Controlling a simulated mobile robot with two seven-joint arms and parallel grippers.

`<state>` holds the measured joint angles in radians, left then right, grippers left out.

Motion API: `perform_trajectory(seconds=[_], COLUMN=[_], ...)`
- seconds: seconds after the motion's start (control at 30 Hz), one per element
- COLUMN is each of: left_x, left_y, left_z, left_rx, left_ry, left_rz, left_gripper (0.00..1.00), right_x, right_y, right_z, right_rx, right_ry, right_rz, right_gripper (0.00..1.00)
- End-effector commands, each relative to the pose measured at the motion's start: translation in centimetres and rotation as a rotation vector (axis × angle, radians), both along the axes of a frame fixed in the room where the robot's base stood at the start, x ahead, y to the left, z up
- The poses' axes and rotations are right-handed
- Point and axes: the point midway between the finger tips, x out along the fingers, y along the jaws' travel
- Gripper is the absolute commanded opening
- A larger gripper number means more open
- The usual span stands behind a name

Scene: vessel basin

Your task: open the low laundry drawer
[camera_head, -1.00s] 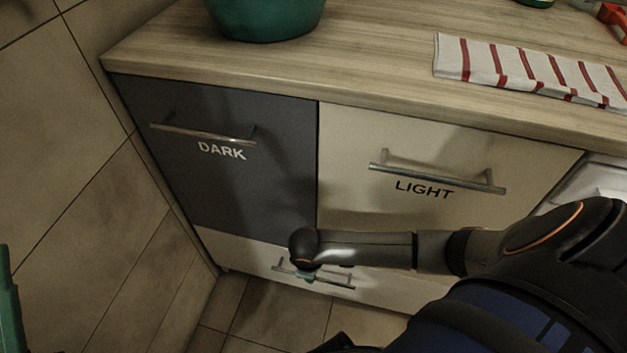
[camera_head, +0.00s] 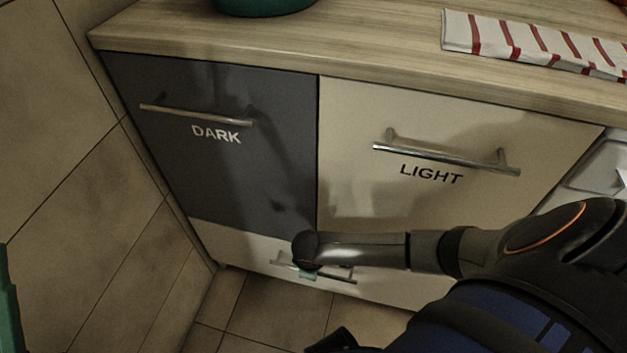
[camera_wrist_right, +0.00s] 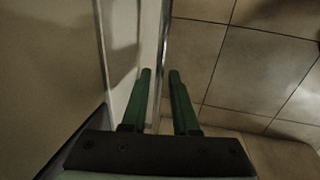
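The low laundry drawer (camera_head: 228,247) is a cream panel at the bottom of the cabinet and looks shut. Its silver bar handle (camera_head: 338,275) is partly covered by my right gripper (camera_head: 308,273) in the head view. In the right wrist view the handle (camera_wrist_right: 163,60) runs between the two green fingers of my right gripper (camera_wrist_right: 160,75). The fingers are apart, one on each side of the bar, with a gap visible. Part of my left gripper (camera_head: 9,305) shows as a green piece at the left edge; its opening cannot be seen.
Above are a grey front marked DARK (camera_head: 215,175) and a cream front marked LIGHT (camera_head: 420,125), both shut with bar handles. A tiled wall (camera_head: 60,180) stands close on the left. The tiled floor (camera_head: 250,310) before the drawer is clear.

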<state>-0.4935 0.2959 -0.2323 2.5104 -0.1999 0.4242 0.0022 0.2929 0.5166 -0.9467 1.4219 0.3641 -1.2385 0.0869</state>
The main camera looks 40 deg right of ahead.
Motion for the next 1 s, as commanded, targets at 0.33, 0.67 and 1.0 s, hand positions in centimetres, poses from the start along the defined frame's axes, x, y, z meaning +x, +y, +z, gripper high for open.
perform_trajectory(seconds=[0.33, 0.67, 1.0], left_x=[0.01, 0.03, 0.03], left_y=[-0.01, -0.01, 0.00], left_z=[-0.02, -0.03, -0.04], left_rx=[0.002, 0.002, 0.002], left_ry=[0.001, 0.000, 0.000], left_rz=[0.000, 0.001, 0.001], left_gripper=[0.00, 0.00, 0.00], right_x=[-0.02, -0.04, -0.06], right_y=[0.01, 0.00, 0.00], right_z=[0.01, -0.01, -0.01], right_rx=[0.000, 0.000, 0.000], right_ry=[0.000, 0.000, 0.001], right_rz=[0.000, 0.000, 0.000], right_gripper=[0.00, 0.00, 0.00])
